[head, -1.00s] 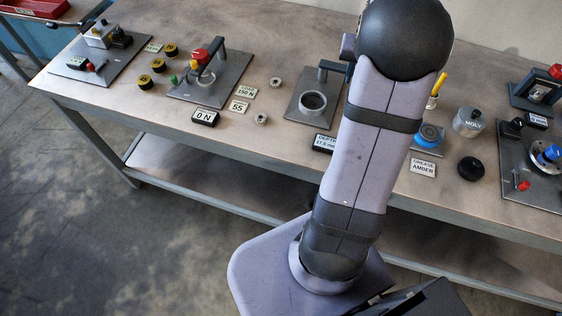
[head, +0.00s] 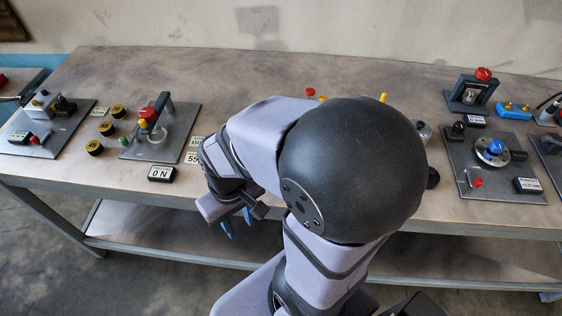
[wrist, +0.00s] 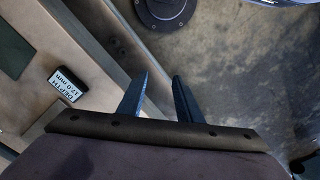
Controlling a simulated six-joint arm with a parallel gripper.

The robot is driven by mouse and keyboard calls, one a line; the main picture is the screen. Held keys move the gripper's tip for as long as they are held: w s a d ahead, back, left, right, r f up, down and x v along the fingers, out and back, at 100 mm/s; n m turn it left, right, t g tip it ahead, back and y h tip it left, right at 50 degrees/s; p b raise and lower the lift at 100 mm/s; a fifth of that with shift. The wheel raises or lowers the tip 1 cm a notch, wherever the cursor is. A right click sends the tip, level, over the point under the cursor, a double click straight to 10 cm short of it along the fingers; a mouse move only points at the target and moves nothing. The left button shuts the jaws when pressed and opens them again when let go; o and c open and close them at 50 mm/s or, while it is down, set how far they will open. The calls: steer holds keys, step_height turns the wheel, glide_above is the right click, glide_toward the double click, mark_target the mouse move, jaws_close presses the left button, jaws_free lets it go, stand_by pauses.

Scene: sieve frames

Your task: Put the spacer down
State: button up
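My gripper (head: 237,222) is in front of the bench's front edge in the head view, its blue fingers pointing down. I cannot make out a spacer in either current view. My arm hides the middle of the bench, where small metal rings showed earlier.
A plate with a red-knobbed press (head: 148,113) stands left, near yellow-black rings (head: 94,147) and a 0 N display (head: 161,174). A blue-knobbed fixture (head: 495,147) stands right. A depth display (wrist: 66,85) shows in the wrist view.

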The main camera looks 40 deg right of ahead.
steer(key=w+d+r+m+t+b, duration=0.15)
steer(key=w+d, duration=0.25)
steer(key=w, duration=0.4)
steer(key=w+d+r+m+t, duration=0.2)
steer(key=w+d, duration=0.2)
steer(key=w, duration=0.3)
steer(key=w+d+r+m+t+h, duration=0.2)
steer(key=w+d+r, duration=0.3)
steer(key=d, duration=0.4)
steer(key=w+d+r+m+t+h, duration=0.1)
steer(key=w+d+r+m+t, duration=0.15)
steer(key=w+d, duration=0.6)
steer(key=s+d+f+m+g+h+p, duration=0.1)
steer(key=s+d+f+g, duration=0.1)
steer(key=s+d, duration=0.65)
steer(key=s+d+f+m+g+h, duration=0.1)
steer(key=s+d+f+m+g, duration=0.15)
steer(key=s+d, duration=0.65)
steer(key=shift+n+g+y, duration=0.35)
steer(key=shift+n+y, duration=0.3)
steer(key=shift+y, duration=0.15)
steer(key=p+x, duration=0.1)
steer(key=x, duration=0.4)
steer(key=shift+s+d+f, duration=0.1)
steer(key=shift+s+d, duration=0.05)
steer(key=shift+p+x, duration=2.05)
steer(key=shift+x, duration=1.55)
